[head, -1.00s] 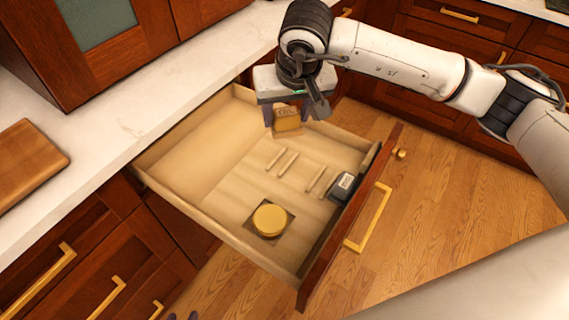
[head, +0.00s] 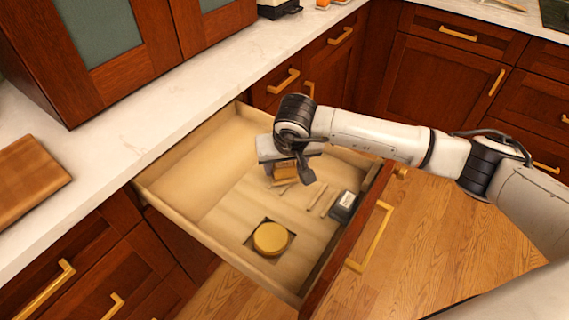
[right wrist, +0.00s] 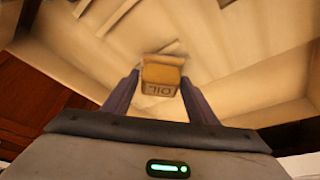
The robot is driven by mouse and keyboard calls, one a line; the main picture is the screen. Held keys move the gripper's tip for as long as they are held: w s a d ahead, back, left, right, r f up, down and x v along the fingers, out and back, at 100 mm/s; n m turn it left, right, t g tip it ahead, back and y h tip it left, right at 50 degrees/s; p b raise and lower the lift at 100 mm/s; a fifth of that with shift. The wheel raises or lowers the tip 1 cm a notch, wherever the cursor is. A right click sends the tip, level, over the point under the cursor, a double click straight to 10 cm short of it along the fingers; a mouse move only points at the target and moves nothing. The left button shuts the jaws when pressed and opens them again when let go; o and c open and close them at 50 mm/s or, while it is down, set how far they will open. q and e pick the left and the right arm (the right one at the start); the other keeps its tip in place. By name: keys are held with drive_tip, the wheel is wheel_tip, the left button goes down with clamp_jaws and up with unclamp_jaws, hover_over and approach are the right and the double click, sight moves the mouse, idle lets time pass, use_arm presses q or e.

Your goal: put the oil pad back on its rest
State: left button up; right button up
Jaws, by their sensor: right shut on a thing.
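The oil pad (head: 286,171) is a small yellow-brown block; the right wrist view shows it marked "OIL" (right wrist: 160,80). My right gripper (right wrist: 160,76) is shut on it, one dark finger on each side. In the head view the gripper points down over the far part of the open drawer, and its body partly hides the pad. I cannot tell whether the pad touches the drawer floor. Several thin pale wooden strips (head: 318,199) lie on the floor close to the pad. Which part is its rest is unclear. My left gripper is out of view.
The open wooden drawer (head: 178,214) holds a round yellow thing (head: 270,238) on a dark square and a dark box with a pale label (head: 343,206) by its front. The drawer's left part is bare. The pale counter (head: 150,120) borders the drawer's back.

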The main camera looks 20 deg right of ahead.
drive_tip(key=shift+f, duration=0.2)
drive_tip(key=o, duration=0.9)
drive_tip(key=shift+o, duration=0.2)
drive_tip(key=shift+r, duration=0.45)
drive_tip(key=b+v, duration=0.1)
drive_tip(key=v, duration=1)
drive_tip(key=shift+s+r, duration=0.2)
drive_tip(key=shift+r, duration=0.05)
